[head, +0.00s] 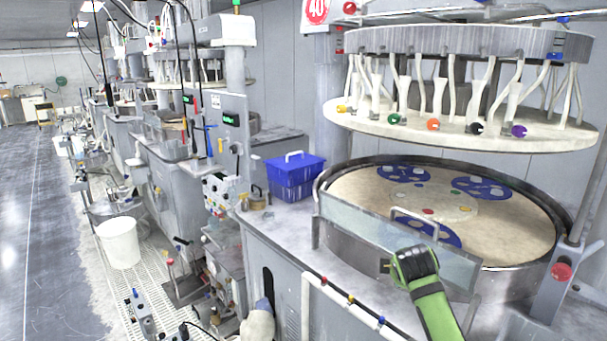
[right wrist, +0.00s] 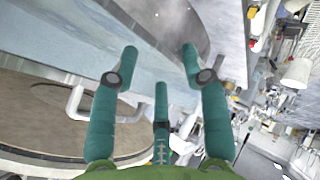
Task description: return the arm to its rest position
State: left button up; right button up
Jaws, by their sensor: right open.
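My right arm (head: 437,312), green, comes in from the bottom right in the head view. Its dark gripper (head: 414,262) is in front of the clear splash guard (head: 350,225) of the polishing machine, close to the guard's white handle (head: 415,218). In the right wrist view the teal fingers of the right gripper (right wrist: 160,62) are spread apart with nothing between them. I cannot tell whether any finger touches the guard. My left gripper is in neither view.
The round platen (head: 510,235) with blue carriers lies behind the guard, under the raised upper plate (head: 460,127). A blue crate (head: 293,178) stands on the machine's left ledge. A white bucket (head: 119,243) stands on the floor grating. The grey aisle (head: 35,220) at far left is clear.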

jog(key=s+a+f+m+g+y, duration=0.2)
jog(key=s+a+f+m+g, duration=0.15)
jog(key=s+f, duration=1.35)
jog(key=s+a+f+m+g+y, duration=0.1)
jog(key=s+a+m, duration=0.1)
jog(key=s, duration=1.2)
jog(key=s+a+f+m+g+y, duration=0.1)
jog(key=s+f+m+g, duration=0.1)
jog(key=s, duration=1.1)
notch_tip(320, 180, down, 27)
jog(key=s+b, duration=0.2)
jog(key=b, duration=0.3)
jog(key=s+d+f+g+b, duration=0.1)
jog(key=s+f+b, duration=0.1)
jog(key=s+f, duration=0.6)
jog(key=s+d+f+g+b, duration=0.1)
jog(key=s+f+b, duration=0.1)
jog(key=s+f, duration=0.6)
notch_tip(320, 180, down, 3)
jog(key=shift+d+f+n+h, duration=0.1)
jog(key=shift+d+n+h, duration=0.2)
jog(key=shift+n, duration=0.15)
jog(key=shift+c, duration=0.7)
